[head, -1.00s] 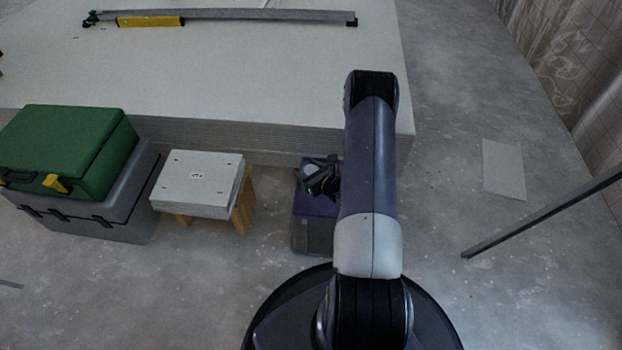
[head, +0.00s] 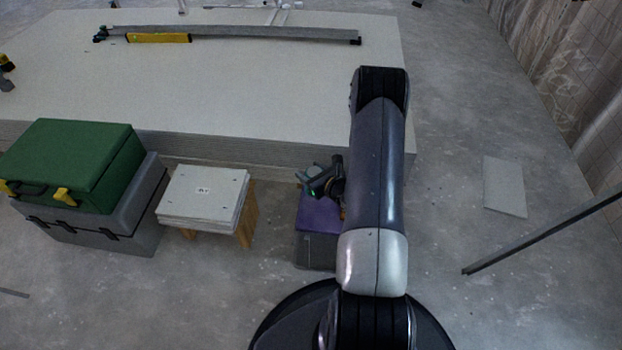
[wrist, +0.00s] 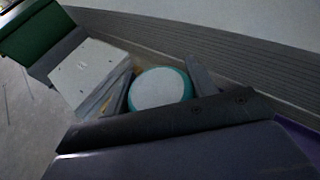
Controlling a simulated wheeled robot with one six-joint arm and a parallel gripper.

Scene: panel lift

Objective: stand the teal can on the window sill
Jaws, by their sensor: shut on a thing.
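The teal can (wrist: 161,89) shows in the wrist view as a pale round top with a teal rim. My gripper (wrist: 160,92) is shut on it, with one finger on each side. In the head view my gripper (head: 312,184) is beside the forearm, above a purple-topped box; the can is mostly hidden there and only a pale bit shows at the fingers. I see no window sill in these frames.
The purple-topped box (head: 317,222) stands under my gripper. A stack of panels (head: 250,85) lies behind, with a yellow level (head: 159,38) on it. A low stool with white boards (head: 203,195) and a green case (head: 72,163) on a grey box are at left.

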